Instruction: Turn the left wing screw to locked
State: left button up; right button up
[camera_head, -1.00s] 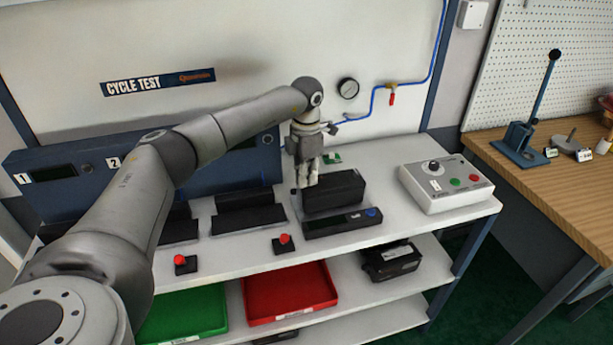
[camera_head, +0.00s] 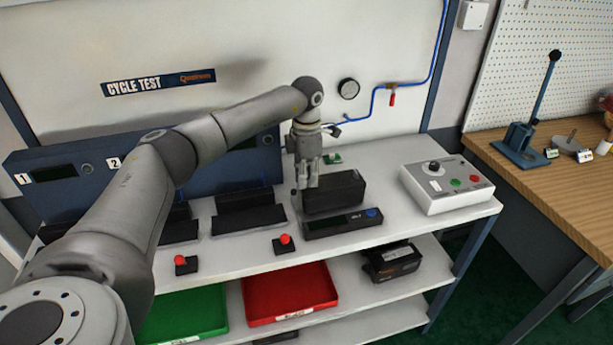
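My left gripper (camera_head: 307,182) points down at the left end of a black box-shaped device (camera_head: 338,193) on the white bench. Its fingertips are close to the device's upper left edge; whether they touch it I cannot tell. The fingers look close together, but their gap is too small to judge. No wing screw can be made out; the gripper and the device's dark surface may hide it. My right gripper is not in view.
A flat black unit with a blue knob (camera_head: 343,222) lies in front of the device. A grey control box (camera_head: 446,185) stands to the right. Two red buttons (camera_head: 284,240) sit near the front edge. Red (camera_head: 290,292) and green (camera_head: 187,312) trays are on the shelf below.

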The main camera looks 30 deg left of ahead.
pick_arm(q)
jog(key=shift+o, duration=0.5)
notch_tip(320, 180, up, 12)
dwell(0.3)
dwell(0.3)
